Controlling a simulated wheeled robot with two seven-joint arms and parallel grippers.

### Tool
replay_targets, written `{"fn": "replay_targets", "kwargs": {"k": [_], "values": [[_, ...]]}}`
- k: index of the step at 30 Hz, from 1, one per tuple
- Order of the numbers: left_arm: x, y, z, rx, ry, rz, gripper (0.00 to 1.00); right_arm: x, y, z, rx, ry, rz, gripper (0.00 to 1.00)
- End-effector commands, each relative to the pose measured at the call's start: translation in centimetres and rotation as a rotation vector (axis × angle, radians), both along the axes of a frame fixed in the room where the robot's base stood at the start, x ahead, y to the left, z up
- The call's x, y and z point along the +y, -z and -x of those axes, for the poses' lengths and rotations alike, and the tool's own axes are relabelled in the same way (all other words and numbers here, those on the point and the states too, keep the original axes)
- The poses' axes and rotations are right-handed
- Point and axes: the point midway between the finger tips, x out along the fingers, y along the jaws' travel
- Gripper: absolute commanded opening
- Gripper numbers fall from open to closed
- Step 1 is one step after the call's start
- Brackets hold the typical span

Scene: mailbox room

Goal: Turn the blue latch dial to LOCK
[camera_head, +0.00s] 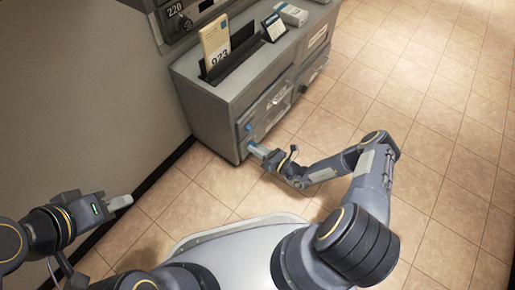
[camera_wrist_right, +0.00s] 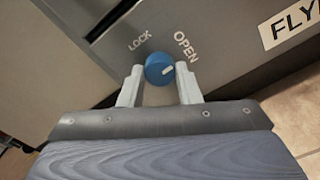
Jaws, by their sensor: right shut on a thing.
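The blue latch dial (camera_wrist_right: 159,69) is a round knob on the grey cabinet front in the right wrist view. Its white mark lies on its right part, on the side of the word OPEN (camera_wrist_right: 186,47). The word LOCK (camera_wrist_right: 138,40) is printed to the upper left of the dial. My right gripper (camera_wrist_right: 160,82) is shut on the dial, one pale finger at each side. In the head view my right gripper (camera_head: 260,151) is at the cabinet's lower left front. My left gripper (camera_head: 121,202) is away from the cabinet at the left; its finger gap is not clear.
The grey cabinet (camera_head: 210,103) stands against the wall. On its top are a slot with a card marked 923 (camera_head: 215,45), a small dark display (camera_head: 274,28) and a pale box (camera_head: 291,14). A FLY... label (camera_wrist_right: 293,25) is on its front. Tiled floor (camera_head: 440,110) is clear at right.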

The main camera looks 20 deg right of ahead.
Motion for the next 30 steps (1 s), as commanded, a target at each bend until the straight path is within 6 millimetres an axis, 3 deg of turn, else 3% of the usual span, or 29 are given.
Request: {"fn": "replay_targets", "kwargs": {"k": [30], "values": [[0.0,-3.9,0.0,0.0,0.0,0.0,0.36,0.0,-0.1,0.0,-0.532,0.001,0.684,0.07]]}}
